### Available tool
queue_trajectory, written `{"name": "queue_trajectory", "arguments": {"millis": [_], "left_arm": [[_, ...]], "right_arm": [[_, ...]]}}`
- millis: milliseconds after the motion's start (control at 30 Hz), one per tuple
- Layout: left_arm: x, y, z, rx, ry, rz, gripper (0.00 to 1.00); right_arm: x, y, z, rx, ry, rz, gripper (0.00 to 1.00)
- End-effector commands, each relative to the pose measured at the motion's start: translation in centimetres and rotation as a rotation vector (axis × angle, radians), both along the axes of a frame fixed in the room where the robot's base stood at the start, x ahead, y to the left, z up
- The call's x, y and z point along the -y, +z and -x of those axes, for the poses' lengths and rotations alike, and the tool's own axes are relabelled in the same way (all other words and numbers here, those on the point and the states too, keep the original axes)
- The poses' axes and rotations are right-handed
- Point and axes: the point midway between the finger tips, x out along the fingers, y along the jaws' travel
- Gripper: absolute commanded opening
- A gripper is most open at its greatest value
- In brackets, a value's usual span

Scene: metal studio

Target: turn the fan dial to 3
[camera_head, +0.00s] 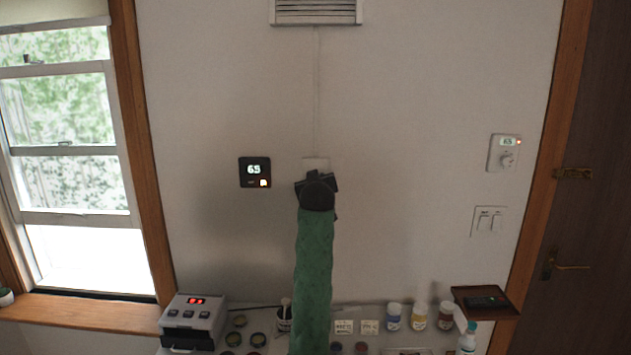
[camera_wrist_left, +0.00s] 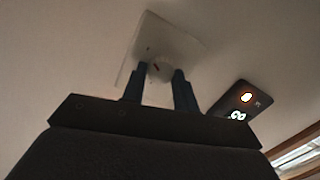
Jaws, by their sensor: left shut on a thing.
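The fan dial's white wall plate (camera_head: 315,163) shows just above my left gripper (camera_head: 316,177) in the head view; the gripper hides the dial there. In the left wrist view, the square plate (camera_wrist_left: 182,42) carries a round white dial (camera_wrist_left: 161,68) with a small dark reddish mark. The two dark fingers of my left gripper (camera_wrist_left: 159,75) stand on either side of the dial, shut on it. I cannot read any numbers on the plate. My right gripper is in neither view.
A black thermostat display (camera_head: 254,172) is left of the plate. A vent (camera_head: 316,11) sits above, joined by a thin conduit. A white thermostat (camera_head: 504,153) and switches (camera_head: 489,221) are far right. A cluttered shelf with bottles (camera_head: 419,316) runs below.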

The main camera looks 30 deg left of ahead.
Motion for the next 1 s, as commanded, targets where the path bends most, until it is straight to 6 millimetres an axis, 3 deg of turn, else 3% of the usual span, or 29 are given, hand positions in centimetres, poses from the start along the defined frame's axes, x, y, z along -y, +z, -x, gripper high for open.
{"name": "queue_trajectory", "arguments": {"millis": [667, 700, 767, 1000], "left_arm": [[0.06, -0.35, -0.06, -0.035, -0.001, -0.047, 0.07], [0.07, -0.34, -0.06, -0.035, -0.001, -0.048, 0.37], [0.06, -0.31, -0.06, -0.035, -0.001, -0.048, 0.49], [0.04, -0.14, -0.03, -0.032, -0.001, -0.049, 0.51]], "right_arm": [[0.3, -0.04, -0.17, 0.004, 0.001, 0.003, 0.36], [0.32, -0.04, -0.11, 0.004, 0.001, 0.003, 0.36], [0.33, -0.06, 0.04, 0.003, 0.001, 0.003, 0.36], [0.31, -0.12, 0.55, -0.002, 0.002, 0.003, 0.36]]}}
